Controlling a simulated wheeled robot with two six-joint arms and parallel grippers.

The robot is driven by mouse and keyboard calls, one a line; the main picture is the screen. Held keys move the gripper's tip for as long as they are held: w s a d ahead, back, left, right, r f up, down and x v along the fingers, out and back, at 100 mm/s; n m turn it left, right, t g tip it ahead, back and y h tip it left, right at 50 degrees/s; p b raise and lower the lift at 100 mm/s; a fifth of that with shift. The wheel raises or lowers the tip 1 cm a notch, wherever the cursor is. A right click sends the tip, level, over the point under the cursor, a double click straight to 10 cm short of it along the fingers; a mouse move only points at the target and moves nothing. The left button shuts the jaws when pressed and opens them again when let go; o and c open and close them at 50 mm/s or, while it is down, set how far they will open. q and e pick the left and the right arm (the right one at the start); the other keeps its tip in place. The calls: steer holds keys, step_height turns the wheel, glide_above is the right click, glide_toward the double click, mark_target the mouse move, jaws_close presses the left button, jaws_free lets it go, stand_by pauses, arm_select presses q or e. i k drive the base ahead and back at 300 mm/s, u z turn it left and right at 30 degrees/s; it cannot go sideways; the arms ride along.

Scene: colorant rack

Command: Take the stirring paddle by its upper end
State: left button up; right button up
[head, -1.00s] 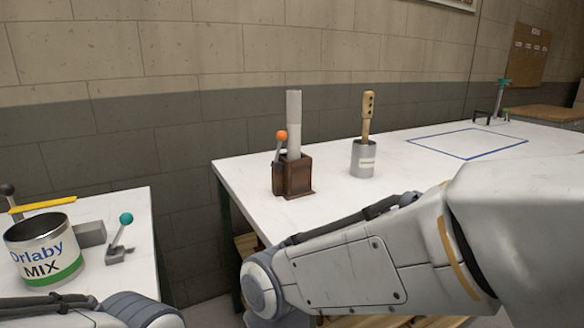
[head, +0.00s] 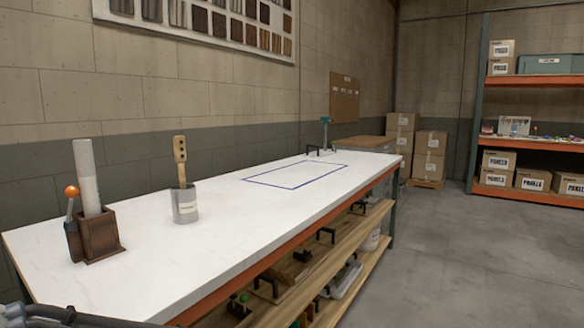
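The stirring paddle (head: 181,162) is a flat wooden piece with dark holes in its upper end. It stands nearly upright in a grey cylindrical holder (head: 185,206) with a pale label, on the left part of the white bench. Its upper end is free and uncovered; its lower end is hidden inside the holder. Neither of my grippers shows in the head view. Only a bit of my arm with dark cables shows at the bottom left corner, well apart from the paddle.
A brown box (head: 102,238) left of the holder carries a white cylinder (head: 87,178) and an orange-knobbed lever (head: 72,205). The white bench top (head: 240,230) is clear around a blue outlined rectangle (head: 296,175). Shelves below hold assorted items. Grey floor (head: 440,270) is open at right.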

mark_target(179, 141)
steer(key=z, duration=0.9)
steer(key=i, duration=1.95)
steer(key=u, duration=2.85)
